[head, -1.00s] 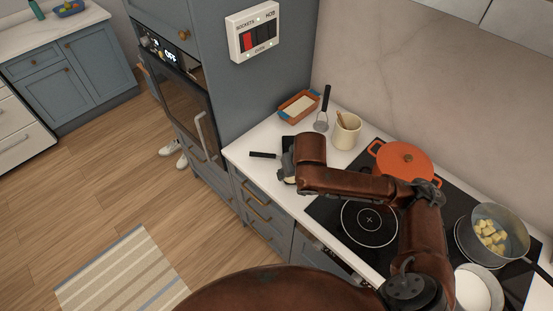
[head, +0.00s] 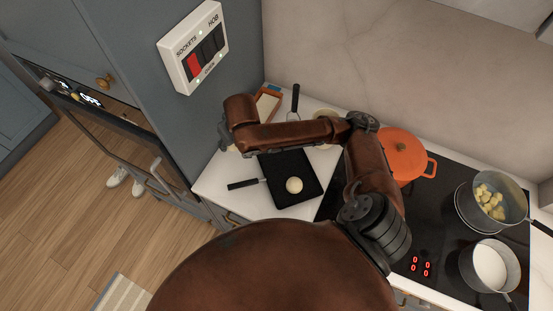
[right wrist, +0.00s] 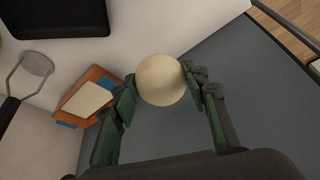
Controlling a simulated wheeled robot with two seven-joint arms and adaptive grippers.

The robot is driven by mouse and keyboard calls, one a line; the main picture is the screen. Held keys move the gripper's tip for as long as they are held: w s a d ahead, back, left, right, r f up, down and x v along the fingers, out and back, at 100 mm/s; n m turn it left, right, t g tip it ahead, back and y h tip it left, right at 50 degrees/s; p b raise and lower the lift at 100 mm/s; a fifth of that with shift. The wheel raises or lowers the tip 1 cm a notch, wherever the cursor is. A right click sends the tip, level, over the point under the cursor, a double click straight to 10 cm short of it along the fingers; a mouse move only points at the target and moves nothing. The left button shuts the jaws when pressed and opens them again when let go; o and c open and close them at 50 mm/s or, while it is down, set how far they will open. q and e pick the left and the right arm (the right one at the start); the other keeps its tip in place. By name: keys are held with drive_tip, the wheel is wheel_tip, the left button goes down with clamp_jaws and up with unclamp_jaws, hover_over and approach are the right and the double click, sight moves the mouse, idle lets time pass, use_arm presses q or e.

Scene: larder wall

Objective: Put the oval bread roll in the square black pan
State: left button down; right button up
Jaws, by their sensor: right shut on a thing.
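The square black pan (head: 275,168) lies on the white counter left of the hob, its handle pointing left. A pale, round-looking roll (head: 294,185) sits in it. My right gripper (right wrist: 160,84) is shut on another pale roll (right wrist: 161,76), which looks round from this angle; I cannot tell whether it is oval. In the head view this gripper is beyond the pan's left side, by the tall cabinet, mostly hidden by my arm. The pan's edge also shows at the top left of the right wrist view (right wrist: 55,16). My left gripper is not in view.
The hob holds an orange pot (head: 403,157), a pan of yellow chunks (head: 490,200) and a pan of white liquid (head: 488,265).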

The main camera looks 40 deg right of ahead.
drive_tip(key=p, duration=0.1)
drive_tip(key=s+p, duration=0.1)
drive_tip(key=p, duration=0.1)
drive_tip(key=shift+s+d+r+n+p, duration=0.15)
drive_tip(key=shift+s+d+n+p, duration=0.15)
drive_tip(key=shift+d+n, duration=0.1)
drive_tip(key=s+n+y+p, duration=0.2)
drive_tip(key=s+n+p, duration=0.1)
drive_tip(key=s+p, duration=0.55)
drive_tip(key=n, duration=0.2)
hover_over(282, 162)
drive_tip(key=s, duration=0.2)
drive_tip(key=shift+g, duration=0.3)
drive_tip(key=f, duration=0.8)
drive_tip(key=shift+w+a+f, duration=0.15)
drive_tip(key=shift+w+f, duration=0.1)
drive_tip(key=shift+f, duration=0.1)
drive_tip(key=shift+w+d+f, duration=0.15)
drive_tip(key=shift+d+f, duration=0.25)
drive_tip(key=shift+f, duration=0.15)
drive_tip(key=shift+d+f+p, duration=0.1)
drive_tip(key=shift+f+p, duration=0.5)
drive_tip(key=shift+f, duration=1.1)
